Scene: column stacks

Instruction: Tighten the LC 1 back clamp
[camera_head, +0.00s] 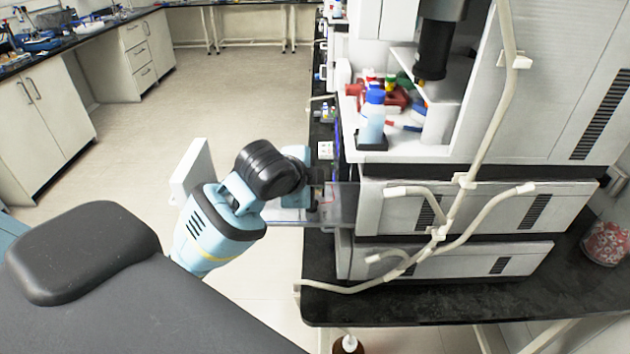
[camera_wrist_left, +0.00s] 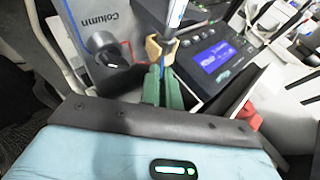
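In the left wrist view, a tan, forked clamp (camera_wrist_left: 161,48) sits around the lower end of a grey-blue upright piece (camera_wrist_left: 175,14). My left gripper (camera_wrist_left: 162,86) has two green fingers close together just below the clamp, with a thin blue piece between their tips. I cannot tell whether the fingers press on it. In the head view, my left arm reaches to the left side of the stacked white instrument (camera_head: 400,208); its fingertips are hard to make out there. The clamp cannot be made out in the head view. My right gripper is not in view.
White tubing (camera_head: 440,232) crosses the instrument's front. A blue-capped bottle (camera_head: 372,118) stands above. Open floor (camera_head: 220,100) lies left.

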